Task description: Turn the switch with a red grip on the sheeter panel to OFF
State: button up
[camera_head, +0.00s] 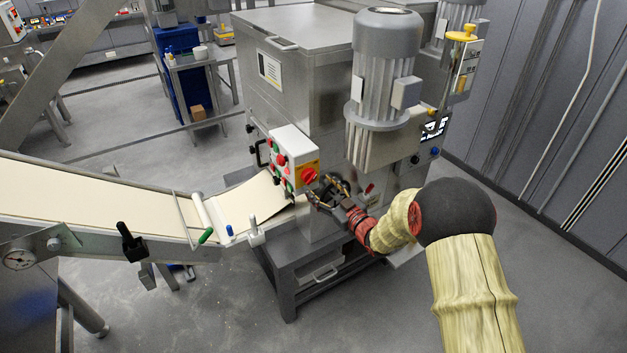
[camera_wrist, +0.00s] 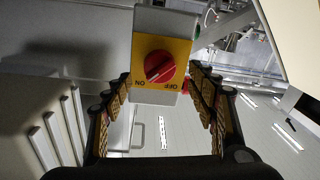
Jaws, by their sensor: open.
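The switch is a round red grip (camera_head: 309,174) on a yellow plate at the end of the light grey sheeter panel box (camera_head: 288,143). In the wrist view the red grip (camera_wrist: 159,67) is near the picture's middle, with upside-down lettering, ON at lower left and OFF at lower right. Its raised bar looks slanted; I cannot tell which label it points to. My gripper (camera_head: 328,188) is open beside the panel, below and right of the switch. In the wrist view my gripper (camera_wrist: 160,85) has its fingers on either side of the grip, apart from it, with nothing between their pads.
Red and green buttons (camera_head: 281,160) are on the panel's front face. A grey motor (camera_head: 383,80) stands above and right of my gripper. The conveyor with a pale dough sheet (camera_head: 100,200) runs in from the left. Open floor lies at the front.

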aim_at(313, 179)
jog(key=shift+x, duration=2.2)
jog(key=shift+c, duration=0.2)
jog(key=c, duration=1.1)
jog(key=shift+c, duration=0.2)
